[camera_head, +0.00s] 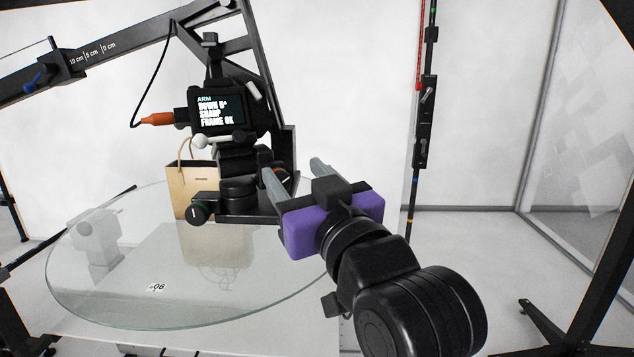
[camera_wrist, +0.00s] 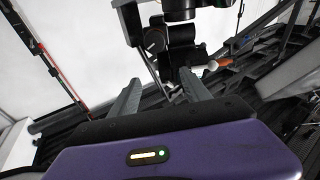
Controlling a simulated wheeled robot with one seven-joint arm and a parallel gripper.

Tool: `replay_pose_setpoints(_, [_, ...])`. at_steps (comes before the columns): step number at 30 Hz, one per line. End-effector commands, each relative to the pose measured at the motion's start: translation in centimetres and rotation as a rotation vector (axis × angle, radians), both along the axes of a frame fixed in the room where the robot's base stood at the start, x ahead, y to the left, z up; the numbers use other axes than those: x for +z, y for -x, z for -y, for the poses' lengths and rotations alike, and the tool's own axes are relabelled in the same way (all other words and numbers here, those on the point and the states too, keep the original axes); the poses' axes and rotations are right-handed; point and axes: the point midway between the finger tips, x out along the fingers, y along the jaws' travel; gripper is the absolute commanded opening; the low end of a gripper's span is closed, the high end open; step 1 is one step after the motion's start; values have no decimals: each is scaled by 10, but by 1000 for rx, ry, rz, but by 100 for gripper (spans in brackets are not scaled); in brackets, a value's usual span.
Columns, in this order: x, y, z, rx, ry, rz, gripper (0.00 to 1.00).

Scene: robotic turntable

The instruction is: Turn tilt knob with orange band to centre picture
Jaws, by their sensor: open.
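A black camera (camera_head: 232,130) sits on a black arm bracket above the glass turntable. Its small screen (camera_head: 219,112) reads "ARM", "DOWN 6°", "SHARP", "FRAME OK". An orange tapered piece (camera_head: 157,119) with a black cable sticks out at its left; it also shows in the wrist view (camera_wrist: 224,63). A pale round-ended lever (camera_head: 207,141) is below the screen. My gripper (camera_head: 293,168) is open and empty, right of the camera mount. In the wrist view its fingers (camera_wrist: 160,80) point toward the mount.
A beige paper bag (camera_head: 181,184) stands on the glass turntable (camera_head: 110,285). A sloping black boom (camera_head: 120,46) rises overhead. A thin upright pole (camera_head: 428,110) stands to the right.

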Motion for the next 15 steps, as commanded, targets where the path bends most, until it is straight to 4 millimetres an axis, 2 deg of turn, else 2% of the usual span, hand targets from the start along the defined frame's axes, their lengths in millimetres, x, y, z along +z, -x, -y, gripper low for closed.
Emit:
replay_pose_setpoints(1, [-12, -2, -3, 6, 19, -36, 55])
replay_pose_setpoints(3, [-23, -3, -5, 10, 40, -73, 55])
replay_pose_setpoints(6, [-33, -3, -6, 13, 62, -107, 55])
replay_pose_setpoints(11, [-38, -8, -8, 14, 77, -126, 55])
replay_pose_setpoints(15, [-37, -24, -17, 14, 78, -126, 55])
